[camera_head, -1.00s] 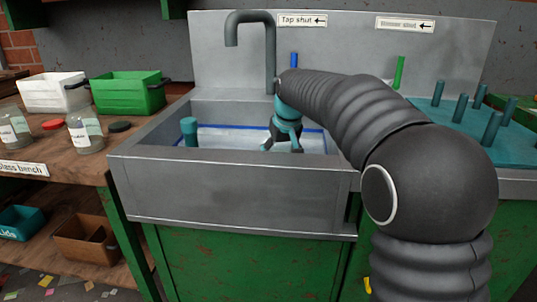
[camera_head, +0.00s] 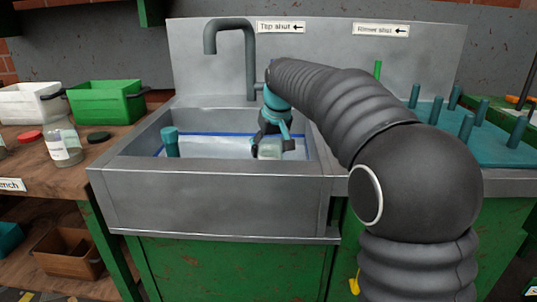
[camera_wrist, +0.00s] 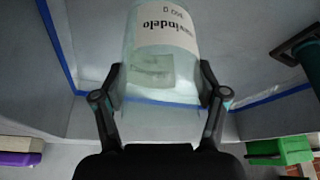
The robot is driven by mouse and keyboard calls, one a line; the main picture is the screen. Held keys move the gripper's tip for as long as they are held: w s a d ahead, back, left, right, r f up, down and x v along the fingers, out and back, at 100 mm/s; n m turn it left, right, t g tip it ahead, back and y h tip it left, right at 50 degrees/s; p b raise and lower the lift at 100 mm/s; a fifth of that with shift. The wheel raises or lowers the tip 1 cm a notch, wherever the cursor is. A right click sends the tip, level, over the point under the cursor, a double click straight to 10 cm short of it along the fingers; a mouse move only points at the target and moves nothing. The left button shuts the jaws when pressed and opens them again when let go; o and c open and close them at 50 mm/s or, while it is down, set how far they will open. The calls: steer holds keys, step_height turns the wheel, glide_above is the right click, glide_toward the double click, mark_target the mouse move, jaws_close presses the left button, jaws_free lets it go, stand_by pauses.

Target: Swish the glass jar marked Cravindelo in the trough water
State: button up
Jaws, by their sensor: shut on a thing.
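The glass jar marked Cravindelo (camera_wrist: 165,55) is between the fingers of my gripper (camera_wrist: 162,90) in the wrist view, its label partly readable. My gripper is shut on the jar's sides. In the head view my gripper (camera_head: 270,140) is low inside the steel trough (camera_head: 215,205), and the jar (camera_head: 270,148) shows small and pale at its fingertips. The trough water (camera_head: 215,146) lies pale inside, with a blue line along the walls. I cannot tell how deep the jar sits in it.
A teal post (camera_head: 171,142) stands at the trough's left. A teal peg rack (camera_head: 500,155) is at right. A wooden bench (camera_head: 25,165) at left holds another jar (camera_head: 63,142) and green (camera_head: 105,103) and white (camera_head: 30,104) crates.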

step_height(320, 180, up, 18)
stand_by(1.2)
steer(key=shift+r, duration=0.1)
stand_by(0.3)
